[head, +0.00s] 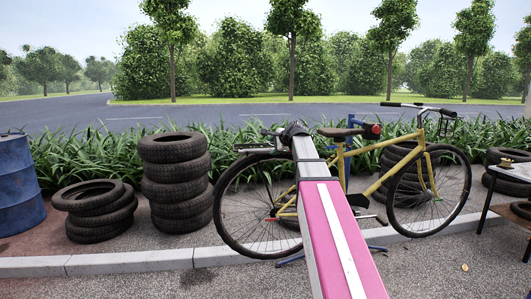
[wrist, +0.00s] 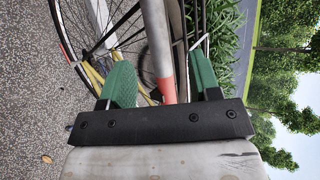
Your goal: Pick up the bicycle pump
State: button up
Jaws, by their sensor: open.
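A light grey tube (wrist: 155,42) with an orange-red end lies between the green fingers of my gripper (wrist: 162,82) in the wrist view. It looks like the bicycle pump, but I cannot be sure. The fingers are spread, with space on both sides of the tube. I cannot tell whether its red end touches the black palm. In the head view, my gripper (head: 293,129) is in front of the bicycle's rear part, and I cannot make out the pump there.
A yellow bicycle (head: 375,187) with blue stand parts near its base is close to the gripper. Tyre stacks (head: 177,180) and a blue barrel (head: 17,187) stand left. A table (head: 512,174) is at the right edge.

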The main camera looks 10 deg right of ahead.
aim_at(267, 150)
jog(key=x, duration=0.5)
jog(key=shift+a+f, duration=0.1)
jog(key=shift+a, duration=0.05)
grip_shut()
